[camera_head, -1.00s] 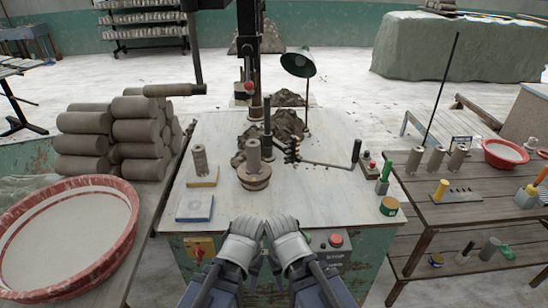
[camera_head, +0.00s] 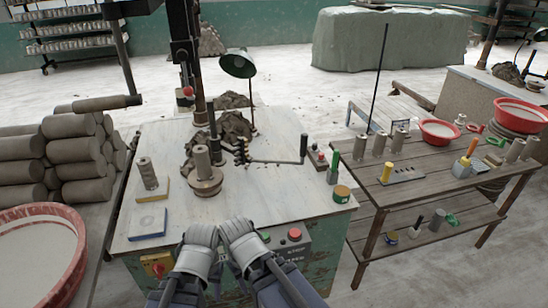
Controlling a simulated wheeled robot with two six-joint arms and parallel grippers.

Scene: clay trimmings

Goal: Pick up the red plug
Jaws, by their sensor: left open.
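I cannot single out a red plug for certain. Small red items lie beside the red bowl (camera_head: 438,132) on the right-hand bench, one of them a small red piece (camera_head: 474,127). A small box with a red top (camera_head: 319,156) stands at the worktable's right edge. My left gripper (camera_head: 200,236) is open and empty, low at the worktable's front edge. My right gripper (camera_head: 237,231) is close beside it, well away from these red items; its jaw opening does not show clearly.
The worktable (camera_head: 265,190) holds clay heaps, a clay cylinder on a wheel (camera_head: 203,172), a green lamp (camera_head: 238,66) and a crank. The slatted bench (camera_head: 410,165) holds several clay cylinders and coloured-handled tools. Stacked clay rolls (camera_head: 75,160) are at the left.

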